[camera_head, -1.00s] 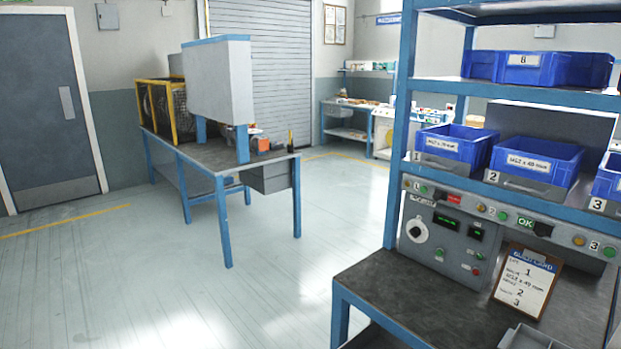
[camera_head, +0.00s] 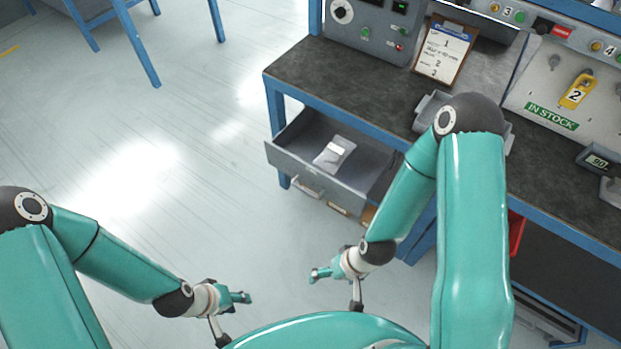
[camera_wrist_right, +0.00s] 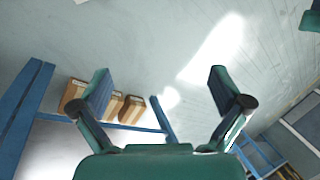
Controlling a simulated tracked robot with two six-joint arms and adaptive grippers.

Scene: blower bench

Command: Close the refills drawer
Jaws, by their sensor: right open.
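The grey drawer (camera_head: 287,166) under the left end of the bench is pulled out in the head view. It has a handle (camera_head: 308,187) on its front, and a clear packet (camera_head: 335,152) lies inside. No name can be read on it. My right gripper (camera_head: 337,289) is open and empty, in front of and below the drawer, apart from it. In the right wrist view its fingers (camera_wrist_right: 160,85) are spread with nothing between them. My left gripper (camera_head: 232,317) is further left over the floor, its fingers apart and empty.
The bench top (camera_head: 375,85) carries a clipboard card (camera_head: 443,52), a control box (camera_head: 365,25) and a grey tray (camera_head: 430,110). My right arm covers part of the bench front. Brown boxes (camera_wrist_right: 130,108) show low in the wrist view. The floor left of the drawer is clear.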

